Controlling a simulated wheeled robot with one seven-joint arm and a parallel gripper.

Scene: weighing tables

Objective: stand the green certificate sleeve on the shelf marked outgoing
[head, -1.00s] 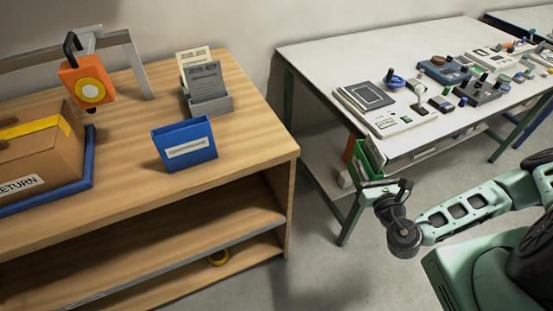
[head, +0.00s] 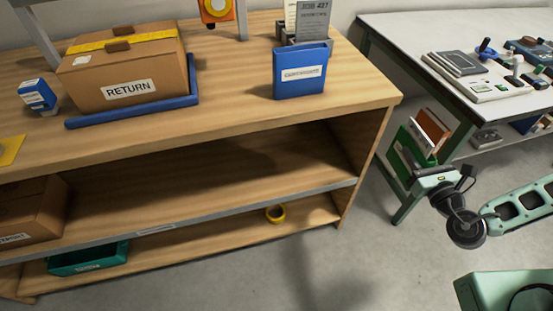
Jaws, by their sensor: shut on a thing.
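My gripper (head: 422,172) is shut on the green certificate sleeve (head: 407,148), right of the wooden bench and in front of the white table. The sleeve is tilted and white paper shows at its top. An orange-brown piece shows beside it; I cannot tell whether it is in the sleeve or behind. The bench has a middle shelf (head: 230,182) with a grey front edge, well left of my gripper. A small white label (head: 155,230) sits on that edge, too small to read, so I cannot tell which shelf is marked outgoing.
A blue holder (head: 300,75) stands on the bench top, near a RETURN box (head: 128,78) on a blue tray. A cardboard box (head: 30,212) fills the middle shelf's left end; its right part is clear.

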